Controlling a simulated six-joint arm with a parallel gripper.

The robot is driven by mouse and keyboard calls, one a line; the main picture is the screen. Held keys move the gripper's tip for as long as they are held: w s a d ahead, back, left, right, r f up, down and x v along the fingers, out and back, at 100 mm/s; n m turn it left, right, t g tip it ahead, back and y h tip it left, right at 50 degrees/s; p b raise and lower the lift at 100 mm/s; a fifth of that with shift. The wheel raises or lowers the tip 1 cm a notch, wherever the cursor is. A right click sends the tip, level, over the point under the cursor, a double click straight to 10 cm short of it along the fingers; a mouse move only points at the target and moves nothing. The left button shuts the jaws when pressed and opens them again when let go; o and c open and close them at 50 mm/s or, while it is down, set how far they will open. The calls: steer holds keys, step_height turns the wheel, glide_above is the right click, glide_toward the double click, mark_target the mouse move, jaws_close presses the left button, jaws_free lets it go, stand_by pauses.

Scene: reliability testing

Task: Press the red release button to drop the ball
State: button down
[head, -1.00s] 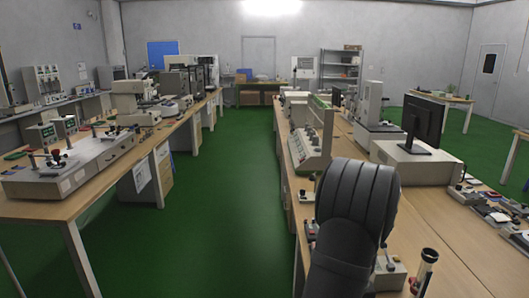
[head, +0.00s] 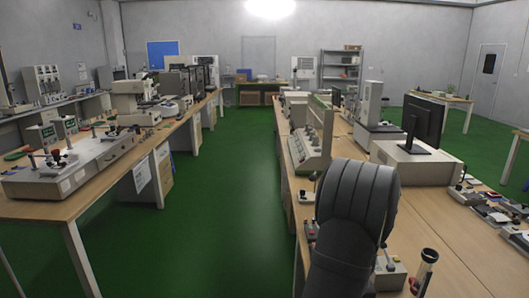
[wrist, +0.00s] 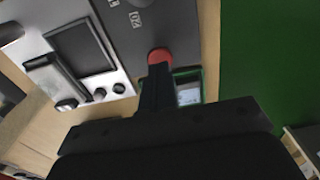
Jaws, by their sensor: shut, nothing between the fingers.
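The red release button (wrist: 160,56) shows in the wrist view, on a dark grey panel (wrist: 180,22). My gripper (wrist: 157,72) is shut and empty. Its fingertips are right at the near edge of the button and cover part of it. I cannot tell whether they touch or press it. In the head view my dark arm hides this area, so the button and gripper do not show there. The ball is not visible in either view.
In the wrist view a light device with a dark screen (wrist: 81,47) stands left of the panel. A green-edged opening (wrist: 188,88) lies beside my fingers. Green floor (wrist: 262,60) is at right. In the head view, instruments line the right bench (head: 435,225).

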steer(key=shift+f, duration=1.1)
stand_by(0.9)
steer(key=shift+r, duration=3.5)
steer(key=shift+f, duration=3.05)
